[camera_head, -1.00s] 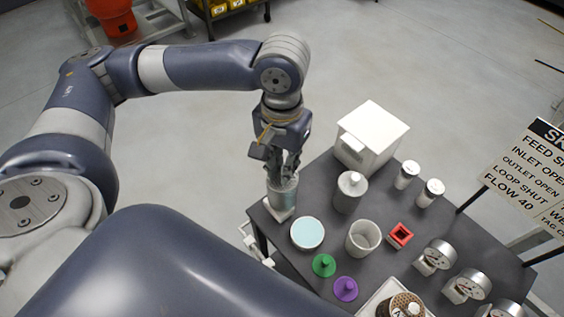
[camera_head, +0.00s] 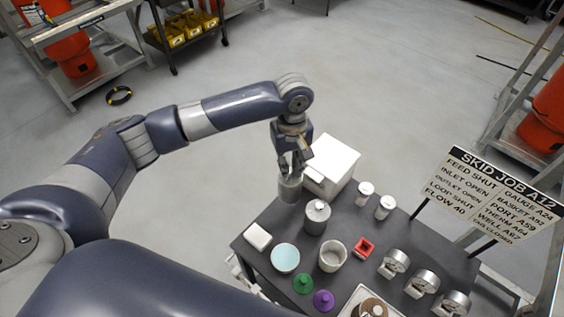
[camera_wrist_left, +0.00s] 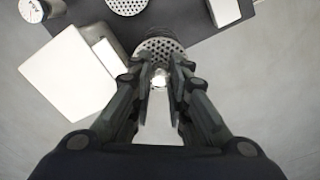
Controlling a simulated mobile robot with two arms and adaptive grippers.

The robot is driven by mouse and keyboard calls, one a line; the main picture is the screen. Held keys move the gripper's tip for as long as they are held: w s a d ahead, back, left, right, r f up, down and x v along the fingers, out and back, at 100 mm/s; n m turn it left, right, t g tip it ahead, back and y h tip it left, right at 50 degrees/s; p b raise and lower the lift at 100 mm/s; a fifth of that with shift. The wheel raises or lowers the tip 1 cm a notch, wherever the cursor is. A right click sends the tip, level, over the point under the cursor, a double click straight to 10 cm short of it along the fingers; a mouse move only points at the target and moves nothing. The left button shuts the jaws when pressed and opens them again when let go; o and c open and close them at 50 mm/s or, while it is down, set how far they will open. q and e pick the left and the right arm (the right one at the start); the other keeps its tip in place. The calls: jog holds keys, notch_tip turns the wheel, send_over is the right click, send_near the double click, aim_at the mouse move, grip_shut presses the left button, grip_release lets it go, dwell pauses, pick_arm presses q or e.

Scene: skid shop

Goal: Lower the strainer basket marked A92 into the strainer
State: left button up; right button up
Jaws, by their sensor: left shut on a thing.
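My left gripper (camera_head: 291,166) is shut on the upper part of a grey cylinder (camera_head: 290,190), upright beside the white box at the table's far left edge. In the left wrist view the fingers (camera_wrist_left: 160,78) close around a bright knob above a perforated round top (camera_wrist_left: 160,48), like a strainer basket; no marking is readable. I cannot tell whether it touches the table. A similar grey knobbed cylinder (camera_head: 317,217) stands close by. An open pale cup (camera_head: 332,256) stands further right; I cannot tell if it is the strainer. My right gripper is not in view.
The white box (camera_head: 331,160) stands just right of the held cylinder. The table (camera_head: 345,222) also carries a white block (camera_head: 257,236), a blue-topped round piece (camera_head: 285,258), green (camera_head: 303,283) and purple (camera_head: 323,300) knobs, a red square piece (camera_head: 363,247) and several gauges (camera_head: 396,262).

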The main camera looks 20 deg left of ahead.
aim_at(291, 177)
pick_arm(q)
jog(key=shift+w, duration=0.15)
jog(key=shift+f, duration=0.35)
notch_tip(291, 177, down, 5)
jog(key=b, duration=0.7)
jog(key=shift+f, duration=0.15)
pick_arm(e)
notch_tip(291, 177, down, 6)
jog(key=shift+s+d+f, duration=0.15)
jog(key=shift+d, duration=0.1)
pick_arm(q)
jog(key=shift+p, duration=0.3)
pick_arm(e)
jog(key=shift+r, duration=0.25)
pick_arm(q)
jog(key=shift+p, duration=0.4)
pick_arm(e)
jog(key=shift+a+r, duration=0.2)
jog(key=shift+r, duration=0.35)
pick_arm(q)
jog(key=shift+p, duration=0.3)
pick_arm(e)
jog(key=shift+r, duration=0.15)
pick_arm(q)
jog(key=shift+p, duration=0.6)
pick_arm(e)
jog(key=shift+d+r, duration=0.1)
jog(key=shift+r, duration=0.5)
